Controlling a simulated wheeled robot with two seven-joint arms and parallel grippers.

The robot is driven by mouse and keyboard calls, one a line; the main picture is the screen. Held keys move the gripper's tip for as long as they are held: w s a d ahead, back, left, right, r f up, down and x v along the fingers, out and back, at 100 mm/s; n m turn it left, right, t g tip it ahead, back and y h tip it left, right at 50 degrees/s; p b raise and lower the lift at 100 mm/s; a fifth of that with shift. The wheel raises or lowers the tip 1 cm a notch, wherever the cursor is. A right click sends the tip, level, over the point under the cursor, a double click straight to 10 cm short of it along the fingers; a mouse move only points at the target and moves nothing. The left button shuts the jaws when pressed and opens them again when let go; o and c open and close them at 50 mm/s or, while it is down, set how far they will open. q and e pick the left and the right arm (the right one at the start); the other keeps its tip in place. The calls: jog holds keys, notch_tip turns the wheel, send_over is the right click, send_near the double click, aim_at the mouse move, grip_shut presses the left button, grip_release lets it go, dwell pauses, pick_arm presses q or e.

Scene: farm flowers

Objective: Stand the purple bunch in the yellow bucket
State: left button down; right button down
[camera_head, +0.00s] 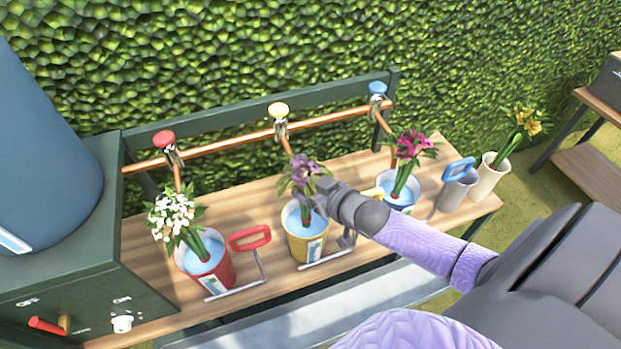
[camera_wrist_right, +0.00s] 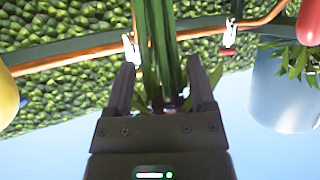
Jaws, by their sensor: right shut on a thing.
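The purple bunch (camera_head: 303,172) stands roughly upright over the mouth of the yellow bucket (camera_head: 306,246) in the head view. Its green stems run down into the bucket's opening, where blue water shows; how deep they reach is hard to tell. My right gripper (camera_head: 319,196) reaches in from the right, just above the bucket's rim, and is shut on the purple bunch. In the right wrist view its green stems (camera_wrist_right: 160,45) lie between the two fingers. My left gripper is not in view.
A red bucket (camera_head: 208,266) with white flowers stands left; a blue bucket (camera_head: 402,190) with magenta flowers stands right. A copper pipe (camera_head: 235,143) with coloured taps runs behind the wooden bench (camera_head: 270,285).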

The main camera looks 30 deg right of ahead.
jog(key=shift+f, duration=0.35)
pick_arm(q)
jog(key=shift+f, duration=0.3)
pick_arm(e)
jog(key=shift+c, duration=1)
grip_release()
jog(key=shift+o, duration=1)
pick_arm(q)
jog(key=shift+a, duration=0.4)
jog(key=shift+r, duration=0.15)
pick_arm(e)
jog(key=shift+s, duration=0.1)
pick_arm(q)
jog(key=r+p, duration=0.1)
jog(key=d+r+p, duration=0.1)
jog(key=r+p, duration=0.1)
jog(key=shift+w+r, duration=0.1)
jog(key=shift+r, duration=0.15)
pick_arm(e)
jog(key=v, duration=0.9)
jog(key=shift+s, duration=0.35)
